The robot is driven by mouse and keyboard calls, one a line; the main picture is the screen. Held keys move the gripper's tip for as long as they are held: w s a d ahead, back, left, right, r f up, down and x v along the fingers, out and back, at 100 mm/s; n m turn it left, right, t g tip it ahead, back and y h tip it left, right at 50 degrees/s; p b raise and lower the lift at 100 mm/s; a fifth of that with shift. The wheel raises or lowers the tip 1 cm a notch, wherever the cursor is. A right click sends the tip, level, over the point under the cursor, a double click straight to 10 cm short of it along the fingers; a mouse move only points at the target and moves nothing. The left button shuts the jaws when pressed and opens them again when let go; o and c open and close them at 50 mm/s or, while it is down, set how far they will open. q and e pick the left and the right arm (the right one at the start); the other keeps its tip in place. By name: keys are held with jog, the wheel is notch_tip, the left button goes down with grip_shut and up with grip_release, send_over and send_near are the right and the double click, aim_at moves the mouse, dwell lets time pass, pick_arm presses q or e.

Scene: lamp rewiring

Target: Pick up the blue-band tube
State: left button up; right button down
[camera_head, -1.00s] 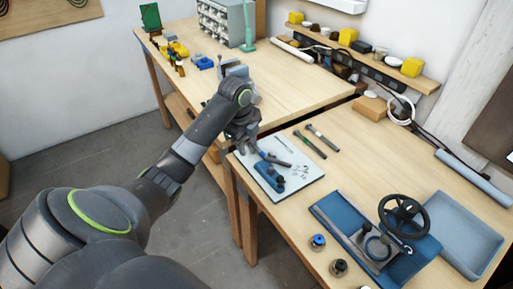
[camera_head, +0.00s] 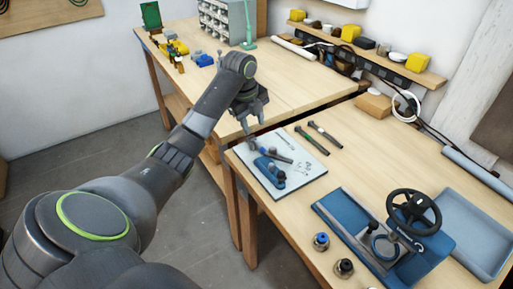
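A dark tube with a blue band (camera_head: 280,156) lies slanted over a small blue holder (camera_head: 268,170) on a pale mat near the left edge of the right-hand bench. Whether the tube rests in the holder or just against it is too small to tell. My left gripper (camera_head: 255,122) hangs over the mat's far left corner, above and behind the tube. Its fingers point down and look spread apart, with nothing between them. It appears clear of the tube. My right gripper is out of view.
Two dark tubes or tools (camera_head: 305,139) lie just right of the mat. A blue fixture with a black handwheel (camera_head: 413,210), a blue-grey tray (camera_head: 470,235) and two small round pieces (camera_head: 321,241) stand nearer. The bench between them and the mat is clear.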

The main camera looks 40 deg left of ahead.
aim_at(260, 146)
pick_arm(q)
jog(key=f, duration=0.4)
jog(key=shift+w+d+p, duration=0.15)
jog(key=shift+w+p, duration=0.2)
jog(key=shift+w, duration=0.05)
jog(key=f, duration=0.1)
jog(key=f+p, duration=0.1)
jog(key=d+f, duration=0.1)
jog(key=f, duration=0.1)
jog(key=shift+w, duration=0.4)
jog(key=shift+w+f, duration=0.1)
jog(key=shift+f, duration=0.45)
grip_shut()
